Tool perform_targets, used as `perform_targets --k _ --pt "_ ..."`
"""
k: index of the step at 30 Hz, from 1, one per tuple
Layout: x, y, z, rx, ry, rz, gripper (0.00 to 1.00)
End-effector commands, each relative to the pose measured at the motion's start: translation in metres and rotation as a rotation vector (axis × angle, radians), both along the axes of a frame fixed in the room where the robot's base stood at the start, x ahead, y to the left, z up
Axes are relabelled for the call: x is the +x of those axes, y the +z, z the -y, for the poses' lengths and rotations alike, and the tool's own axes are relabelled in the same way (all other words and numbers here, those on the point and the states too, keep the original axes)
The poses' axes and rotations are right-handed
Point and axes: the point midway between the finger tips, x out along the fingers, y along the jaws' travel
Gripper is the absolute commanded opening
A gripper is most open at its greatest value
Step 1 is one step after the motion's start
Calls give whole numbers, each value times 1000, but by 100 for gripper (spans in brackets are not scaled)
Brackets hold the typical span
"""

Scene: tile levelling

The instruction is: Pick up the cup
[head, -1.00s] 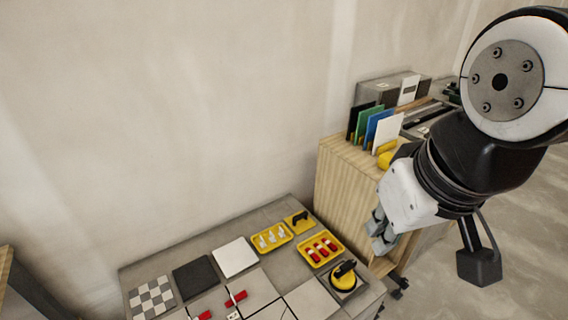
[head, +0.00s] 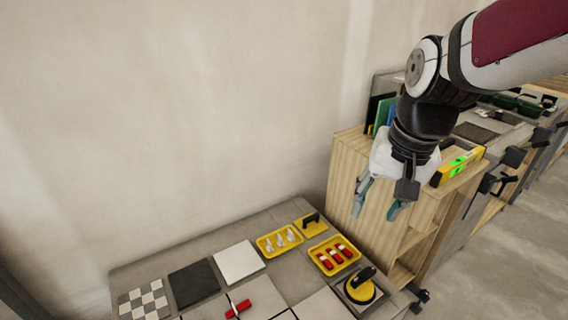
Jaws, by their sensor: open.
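The likely cup is a round yellow suction cup with a black handle (head: 360,290), on a tile at the right front of the low tiled table. No drinking cup shows. My gripper (head: 380,204) is open and empty, fingers pointing down. In the picture it is above the suction cup, apart from it, in front of the wooden cabinet.
A yellow tray with red pieces (head: 351,261) lies just behind the suction cup. A yellow tray with white pieces (head: 262,243) and a yellow black-handled tool (head: 318,230) lie further back. The wooden cabinet (head: 345,180) stands close by, with a yellow level (head: 460,163) on top.

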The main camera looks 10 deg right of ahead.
Motion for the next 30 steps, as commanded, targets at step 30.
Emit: perform_targets --k 30 --pt "131 -352 131 42 -706 -221 42"
